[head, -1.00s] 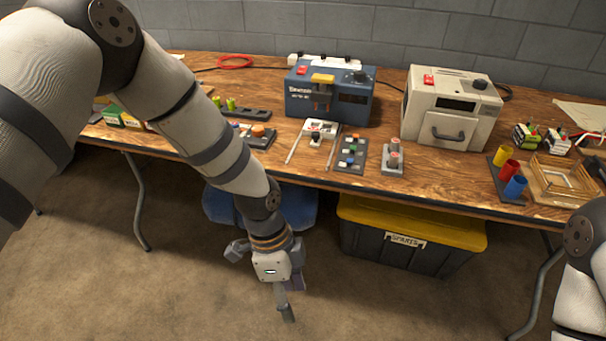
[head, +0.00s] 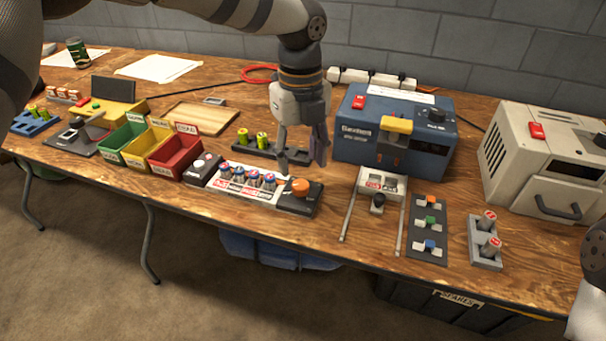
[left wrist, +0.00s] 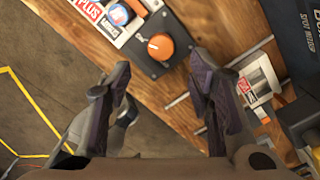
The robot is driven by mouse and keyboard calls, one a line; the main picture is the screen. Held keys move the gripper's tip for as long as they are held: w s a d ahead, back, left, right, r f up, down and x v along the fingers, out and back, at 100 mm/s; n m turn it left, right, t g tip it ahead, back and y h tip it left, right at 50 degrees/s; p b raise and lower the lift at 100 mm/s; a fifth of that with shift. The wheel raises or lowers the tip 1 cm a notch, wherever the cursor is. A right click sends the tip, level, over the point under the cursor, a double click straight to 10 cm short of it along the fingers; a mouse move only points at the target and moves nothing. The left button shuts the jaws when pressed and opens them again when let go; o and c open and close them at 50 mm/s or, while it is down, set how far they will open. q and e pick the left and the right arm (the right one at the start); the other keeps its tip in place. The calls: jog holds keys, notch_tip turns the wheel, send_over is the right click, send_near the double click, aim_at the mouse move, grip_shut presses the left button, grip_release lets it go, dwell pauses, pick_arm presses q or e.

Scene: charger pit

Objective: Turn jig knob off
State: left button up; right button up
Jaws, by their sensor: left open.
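The jig is a dark block with a white labelled strip (head: 237,186) that holds several blue cylindrical cells. An orange knob (head: 301,187) sits on the dark right end of this jig; I cannot read its setting. My left gripper (head: 301,161) is open and empty, pointing down above and just behind the knob, apart from it. In the left wrist view the orange knob (left wrist: 160,46) lies beyond the open fingers (left wrist: 163,100), near the top middle. My right gripper is out of view.
A blue spot welder (head: 390,135) stands behind and right of the gripper. A slide with a small black knob (head: 378,202) is to the right. A dark holder with green cells (head: 262,140) is just behind. Red (head: 173,156) and other bins stand left.

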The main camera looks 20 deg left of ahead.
aim_at(301, 185)
pick_arm(q)
notch_tip(301, 185, down, 6)
jog(key=shift+f, duration=0.1)
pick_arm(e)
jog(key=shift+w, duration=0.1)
pick_arm(q)
jog(key=shift+w, duration=0.1)
grip_shut()
